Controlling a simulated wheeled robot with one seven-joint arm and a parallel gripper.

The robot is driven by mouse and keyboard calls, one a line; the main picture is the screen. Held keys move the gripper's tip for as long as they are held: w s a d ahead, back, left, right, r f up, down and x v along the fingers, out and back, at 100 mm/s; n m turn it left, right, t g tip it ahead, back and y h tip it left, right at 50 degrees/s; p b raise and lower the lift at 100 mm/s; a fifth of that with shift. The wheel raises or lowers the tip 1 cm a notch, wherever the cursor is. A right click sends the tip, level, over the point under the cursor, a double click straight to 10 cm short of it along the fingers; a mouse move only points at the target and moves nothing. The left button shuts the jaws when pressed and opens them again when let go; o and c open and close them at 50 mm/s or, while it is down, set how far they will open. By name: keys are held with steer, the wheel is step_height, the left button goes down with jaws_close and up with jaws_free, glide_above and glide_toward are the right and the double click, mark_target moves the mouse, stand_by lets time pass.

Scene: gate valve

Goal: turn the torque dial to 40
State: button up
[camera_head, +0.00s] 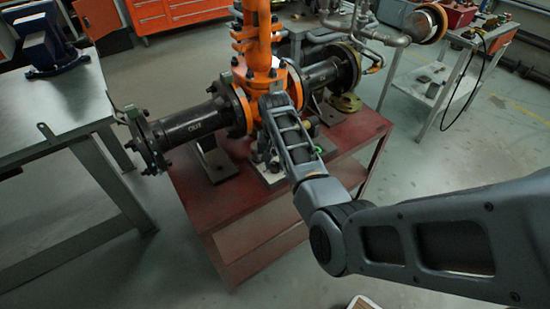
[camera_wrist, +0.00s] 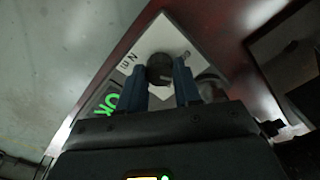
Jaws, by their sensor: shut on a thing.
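The torque dial is a dark round knob (camera_wrist: 159,67) on a white plate (camera_wrist: 172,37) marked "N m" in the wrist view. A light line shows on the knob's right side, but I cannot read a value there. A lit green "OK" (camera_wrist: 107,103) shows on the plate's left side. My gripper (camera_wrist: 161,80) has its two blue fingers on either side of the knob, shut on it. In the head view my forearm covers the dial, and the gripper cannot be made out.
An orange gate valve (camera_head: 260,60) with dark flanged pipes (camera_head: 200,122) stands on a red table (camera_head: 235,205), close to my arm. A grey bench (camera_head: 60,110) is at left. A smaller table (camera_head: 420,92) is at right.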

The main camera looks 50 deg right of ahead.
mark_target(275, 165)
steer(key=shift+r+m, duration=0.1)
steer(key=shift+m, duration=0.5)
steer(key=shift+p, duration=0.3)
steer(key=o, duration=1)
steer(key=shift+o, duration=0.2)
steer(key=shift+r, duration=3.8)
